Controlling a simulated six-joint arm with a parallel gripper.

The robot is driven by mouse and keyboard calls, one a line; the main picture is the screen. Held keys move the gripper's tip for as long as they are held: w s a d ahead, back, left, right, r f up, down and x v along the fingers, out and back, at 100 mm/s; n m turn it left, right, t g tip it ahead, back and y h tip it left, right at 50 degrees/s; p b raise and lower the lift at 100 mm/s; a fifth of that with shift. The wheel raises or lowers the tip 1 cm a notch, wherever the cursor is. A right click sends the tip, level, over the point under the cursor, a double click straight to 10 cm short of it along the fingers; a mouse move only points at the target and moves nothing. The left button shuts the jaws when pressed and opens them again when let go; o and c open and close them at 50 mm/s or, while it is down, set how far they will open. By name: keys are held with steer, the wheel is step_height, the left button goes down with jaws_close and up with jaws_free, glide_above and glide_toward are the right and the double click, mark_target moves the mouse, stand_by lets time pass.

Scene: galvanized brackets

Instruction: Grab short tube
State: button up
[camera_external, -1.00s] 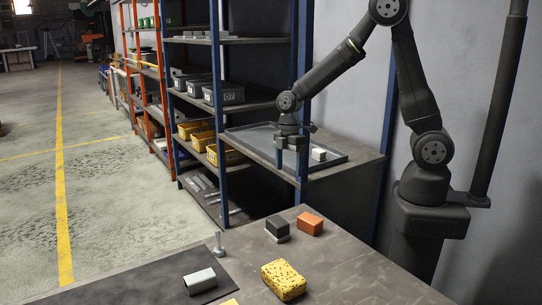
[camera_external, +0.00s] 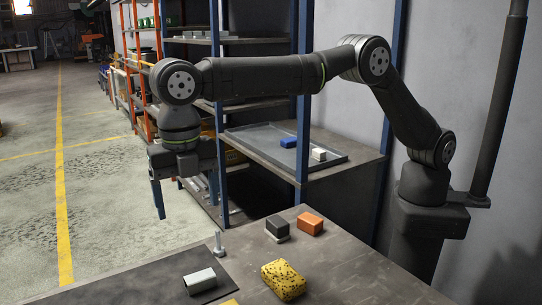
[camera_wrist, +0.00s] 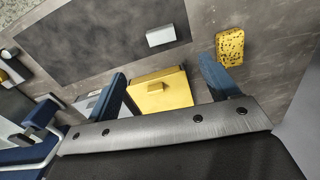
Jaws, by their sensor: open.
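A short pale grey tube piece (camera_external: 200,281) lies on its side on the dark mat (camera_external: 130,284), near the mat's right edge. It also shows in the wrist view (camera_wrist: 161,36), on the mat's edge beyond my fingers. My gripper (camera_external: 186,203) is open and empty, high above and behind the table's left part, apart from the tube. In the wrist view, my two blue fingers (camera_wrist: 163,88) stand wide apart, with a yellow box-like thing (camera_wrist: 172,96) seen between them, farther below. No part of the tube is hidden by my fingers in the wrist view.
A yellow speckled sponge (camera_external: 284,280) lies right of the tube. An upright bolt (camera_external: 219,245), a dark block (camera_external: 277,228) and an orange block (camera_external: 310,223) stand behind. A shelf tray (camera_external: 262,137) holds a blue block (camera_external: 289,142) and a white block (camera_external: 319,154).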

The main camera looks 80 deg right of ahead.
steer(key=a, duration=0.1)
glide_above(200, 276)
steer(key=f, duration=1.1)
steer(key=shift+w+f, duration=0.2)
steer(key=shift+s+f, duration=0.15)
steer(key=shift+f, duration=2.7)
steer(key=c, duration=1.1)
steer(key=shift+r, duration=0.15)
